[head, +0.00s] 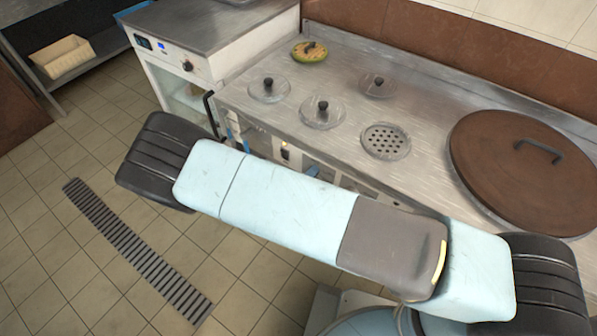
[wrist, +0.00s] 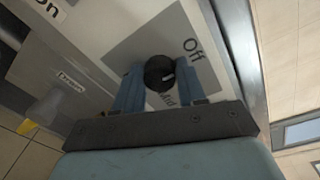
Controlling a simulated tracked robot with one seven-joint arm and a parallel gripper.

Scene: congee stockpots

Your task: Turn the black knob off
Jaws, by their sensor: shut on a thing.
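The black knob (wrist: 162,66) sits on a grey plate (wrist: 125,48) in the wrist view, with the word "Off" at its upper right and "Mid" below it. A small pale mark shows on the knob's lower right; I cannot tell its exact setting. My gripper (wrist: 159,76) has its two blue fingers on either side of the knob and is shut on it.
The steel counter (head: 340,75) carries several glass lids, a perforated drain (head: 386,141) and a large brown lid (head: 520,172). A white appliance (head: 215,55) stands behind left. Tiled floor (head: 110,160) is open at left.

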